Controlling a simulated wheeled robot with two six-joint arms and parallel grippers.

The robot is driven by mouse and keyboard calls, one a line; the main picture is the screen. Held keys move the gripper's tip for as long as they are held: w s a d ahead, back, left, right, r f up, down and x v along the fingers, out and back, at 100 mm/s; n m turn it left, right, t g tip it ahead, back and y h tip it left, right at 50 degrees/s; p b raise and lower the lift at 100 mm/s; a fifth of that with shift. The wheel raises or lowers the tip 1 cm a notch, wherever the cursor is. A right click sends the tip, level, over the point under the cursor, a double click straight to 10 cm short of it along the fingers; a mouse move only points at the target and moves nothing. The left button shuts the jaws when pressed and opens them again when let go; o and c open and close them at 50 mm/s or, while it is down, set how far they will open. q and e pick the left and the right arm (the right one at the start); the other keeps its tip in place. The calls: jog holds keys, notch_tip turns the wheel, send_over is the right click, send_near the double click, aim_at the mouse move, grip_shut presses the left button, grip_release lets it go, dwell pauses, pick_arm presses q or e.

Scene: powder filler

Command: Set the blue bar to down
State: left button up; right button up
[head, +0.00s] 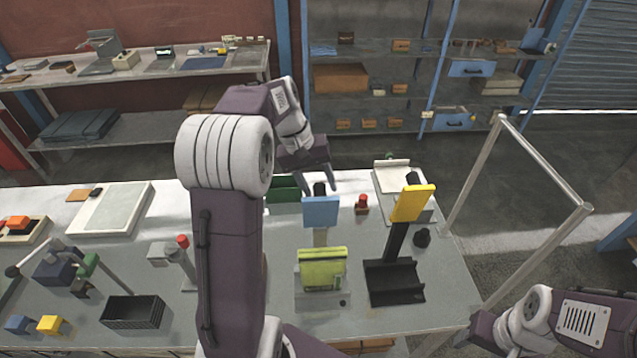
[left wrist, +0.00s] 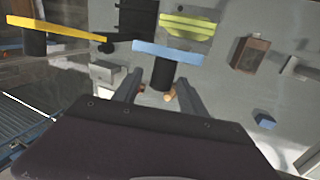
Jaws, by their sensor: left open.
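The blue bar (head: 320,211) is a light blue plate raised on a post above the table, behind the yellow-green block (head: 322,268). In the left wrist view the blue bar (left wrist: 168,53) shows as a wide strip just beyond my fingers. My left gripper (head: 320,188) is open and points down just behind the bar. Its two fingers (left wrist: 160,85) stand apart, with a dark post between or just past them. I cannot tell whether a finger touches the bar. My right gripper is outside the view; only part of that arm shows at lower right.
A yellow bar (head: 413,203) on a black stand (head: 394,284) rises to the right of the blue bar. A red button (head: 361,203) and a green box (head: 283,190) are close by. A black bin (head: 133,312) stands at left. A metal rail frame (head: 546,162) borders the table's right side.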

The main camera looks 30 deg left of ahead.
pick_arm(q)
jog(key=shift+s+r, duration=0.1)
jog(key=shift+s, duration=0.45)
jog(key=shift+c, duration=1.4)
grip_shut()
